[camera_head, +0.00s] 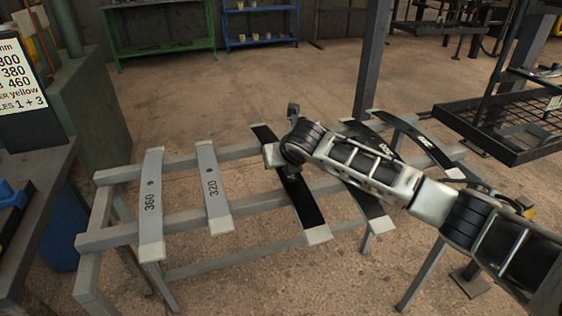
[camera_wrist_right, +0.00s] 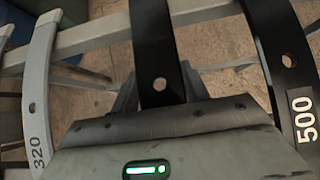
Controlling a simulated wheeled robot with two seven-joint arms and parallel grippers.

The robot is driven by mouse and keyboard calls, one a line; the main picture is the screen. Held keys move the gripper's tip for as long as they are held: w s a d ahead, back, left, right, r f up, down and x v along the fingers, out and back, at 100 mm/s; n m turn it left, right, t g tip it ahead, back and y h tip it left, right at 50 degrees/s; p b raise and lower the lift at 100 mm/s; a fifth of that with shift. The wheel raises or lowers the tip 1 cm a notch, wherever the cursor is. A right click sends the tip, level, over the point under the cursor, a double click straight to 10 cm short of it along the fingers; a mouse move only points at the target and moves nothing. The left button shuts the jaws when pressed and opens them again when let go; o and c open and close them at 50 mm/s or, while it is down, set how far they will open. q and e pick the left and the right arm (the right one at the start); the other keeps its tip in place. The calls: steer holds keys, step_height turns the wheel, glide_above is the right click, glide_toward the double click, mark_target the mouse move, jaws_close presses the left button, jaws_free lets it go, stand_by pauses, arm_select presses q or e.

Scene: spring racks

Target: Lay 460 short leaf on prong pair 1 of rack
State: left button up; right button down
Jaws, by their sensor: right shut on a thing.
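A black leaf (camera_head: 299,195) with pale ends lies across the two rails of the grey stand, in the middle of the row. Its number is hidden, so I cannot tell whether it is the 460. My right gripper (camera_wrist_right: 158,92) is shut on this black leaf near its hole, which also shows in the right wrist view (camera_wrist_right: 153,40). In the head view my right arm reaches in from the right and covers part of the leaf. My left gripper is not in view. I cannot make out a numbered prong pair.
Grey leaves marked 360 (camera_head: 151,205) and 320 (camera_head: 211,185) lie left of the held leaf. A black leaf marked 500 (camera_wrist_right: 285,75) and another black leaf (camera_head: 424,146) lie right. A dark mesh shelf (camera_head: 480,113) stands at right. A sign (camera_head: 16,75) stands at left.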

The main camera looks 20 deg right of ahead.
steer(key=shift+w+r, duration=0.1)
steer(key=shift+r, duration=0.25)
step_height(320, 180, up, 4)
steer(key=shift+d+f+p, duration=0.1)
steer(key=shift+f+p, duration=0.15)
steer(key=shift+p, duration=0.1)
steer(key=s+d+r+p, duration=0.1)
steer(key=s+d+r, duration=0.2)
steer(key=d+r, duration=0.6)
steer(key=d, duration=0.4)
steer(key=shift+s+d+r, duration=0.15)
steer(key=shift+d+r, duration=0.05)
